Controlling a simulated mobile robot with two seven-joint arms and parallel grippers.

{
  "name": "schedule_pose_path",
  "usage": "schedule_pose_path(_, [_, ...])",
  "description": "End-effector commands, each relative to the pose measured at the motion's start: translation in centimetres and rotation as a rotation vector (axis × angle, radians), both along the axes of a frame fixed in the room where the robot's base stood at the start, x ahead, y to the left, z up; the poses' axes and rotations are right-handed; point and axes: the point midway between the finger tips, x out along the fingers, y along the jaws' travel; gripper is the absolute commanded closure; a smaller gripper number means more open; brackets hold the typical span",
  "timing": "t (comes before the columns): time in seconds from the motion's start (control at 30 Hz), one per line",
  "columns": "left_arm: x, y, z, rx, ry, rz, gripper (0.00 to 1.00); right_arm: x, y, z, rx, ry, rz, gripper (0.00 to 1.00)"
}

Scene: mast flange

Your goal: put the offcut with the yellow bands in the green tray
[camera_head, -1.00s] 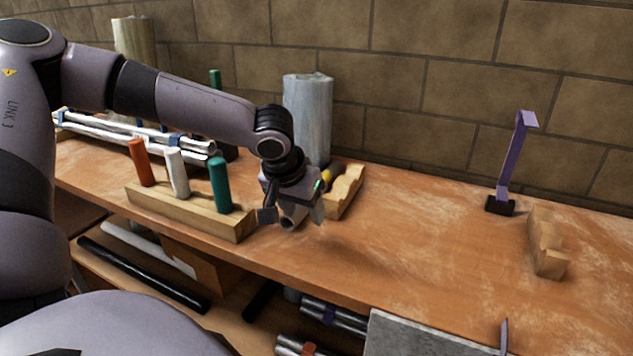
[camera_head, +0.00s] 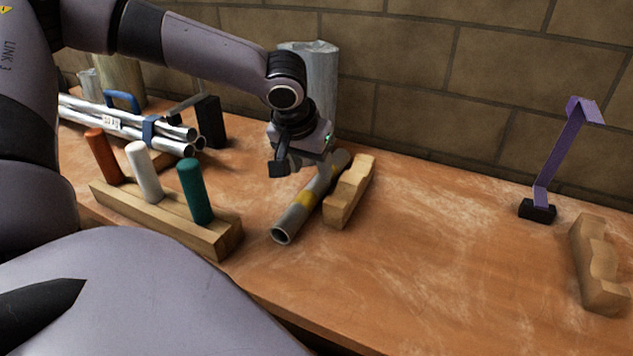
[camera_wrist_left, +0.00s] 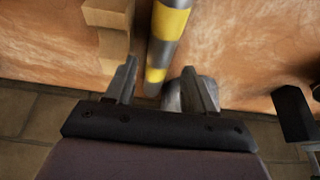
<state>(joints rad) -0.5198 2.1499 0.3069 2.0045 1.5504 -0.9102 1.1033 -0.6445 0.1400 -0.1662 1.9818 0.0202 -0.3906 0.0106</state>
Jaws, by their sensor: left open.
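The offcut, a grey tube with yellow bands (camera_head: 307,199), lies slantwise on the bench, its open end toward me. It lies along the left side of a notched wooden block (camera_head: 349,191). My left gripper (camera_head: 298,163) is open over the far part of the tube. In the left wrist view the banded tube (camera_wrist_left: 166,30) runs down between the open fingers (camera_wrist_left: 160,68); I cannot tell whether they touch it. No green tray shows in these frames. My right gripper is not in view.
A wooden rack (camera_head: 160,220) with orange, white and teal pegs stands left of the offcut. A purple bracket (camera_head: 562,150) and another notched block (camera_head: 597,265) are right. The bench between is clear.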

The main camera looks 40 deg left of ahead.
Motion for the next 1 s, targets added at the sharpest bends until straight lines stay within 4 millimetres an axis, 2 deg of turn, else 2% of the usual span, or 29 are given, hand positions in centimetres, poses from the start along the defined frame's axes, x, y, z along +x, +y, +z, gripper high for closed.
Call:
schedule_pose_path(0.33, [0.9,0.4,-2.6,0.003,0.003,-0.001,0.46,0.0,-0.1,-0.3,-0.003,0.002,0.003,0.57])
schedule_pose_path(0.63, [2.2,1.0,-6.0,0.002,0.003,0.000,0.46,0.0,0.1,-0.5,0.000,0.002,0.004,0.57])
schedule_pose_path(0.97, [2.5,1.0,-6.5,0.000,0.000,-0.001,0.46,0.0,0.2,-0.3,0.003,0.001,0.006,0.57])
schedule_pose_path(1.0, [2.5,1.0,-6.5,0.000,0.000,-0.001,0.49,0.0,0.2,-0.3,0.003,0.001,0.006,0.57])
